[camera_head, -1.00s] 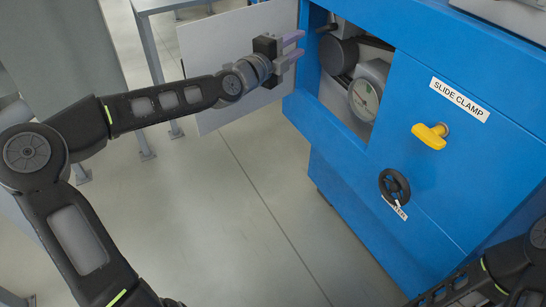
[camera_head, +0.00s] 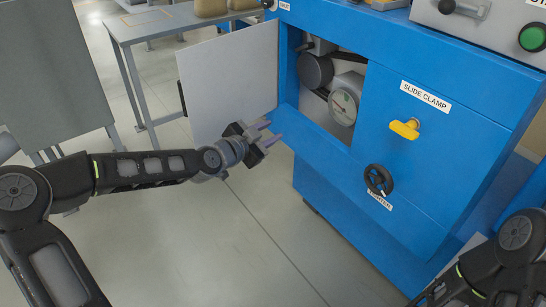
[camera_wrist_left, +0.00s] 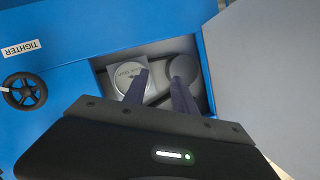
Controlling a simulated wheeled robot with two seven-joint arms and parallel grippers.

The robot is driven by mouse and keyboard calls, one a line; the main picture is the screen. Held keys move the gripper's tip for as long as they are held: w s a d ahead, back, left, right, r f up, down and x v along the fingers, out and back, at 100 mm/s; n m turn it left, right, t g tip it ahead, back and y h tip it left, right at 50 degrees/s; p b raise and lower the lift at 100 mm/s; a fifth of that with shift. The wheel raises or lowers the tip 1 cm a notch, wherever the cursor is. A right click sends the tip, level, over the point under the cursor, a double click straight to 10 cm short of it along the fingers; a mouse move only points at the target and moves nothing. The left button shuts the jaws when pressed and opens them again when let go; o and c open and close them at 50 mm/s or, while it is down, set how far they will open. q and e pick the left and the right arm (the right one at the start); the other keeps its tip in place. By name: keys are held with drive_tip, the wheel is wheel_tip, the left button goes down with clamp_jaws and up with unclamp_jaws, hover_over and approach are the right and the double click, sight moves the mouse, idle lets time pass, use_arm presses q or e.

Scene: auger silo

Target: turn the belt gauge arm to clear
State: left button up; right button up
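The belt gauge is a round dial with a pale face (camera_head: 344,105) inside the open bay of the blue machine. It also shows in the left wrist view (camera_wrist_left: 130,78), partly covered by a finger. I cannot make out its arm clearly. A dark pulley (camera_head: 316,70) with a belt sits to its left; in the wrist view the pulley (camera_wrist_left: 183,68) is on the right. My left gripper (camera_head: 273,132) is open and empty, its purple fingers apart, outside the bay, left of and below the gauge. My right gripper is out of view; only the right arm shows.
An open grey door panel (camera_head: 228,82) stands left of the bay. The blue front carries a yellow slide clamp handle (camera_head: 404,129) and a black handwheel (camera_head: 378,180). A grey table (camera_head: 150,22) stands behind. The floor in front is clear.

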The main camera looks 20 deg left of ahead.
use_arm(q)
wheel_tip(320, 180, down, 6)
drive_tip(key=s+d+n+g, duration=0.1)
drive_tip(key=s+d+n, duration=0.1)
drive_tip(key=s+n, duration=0.1)
drive_tip(key=shift+d+g+p, duration=0.25)
drive_tip(key=shift+g+p, duration=0.05)
drive_tip(key=shift+p, duration=0.15)
drive_tip(key=shift+o, duration=0.4)
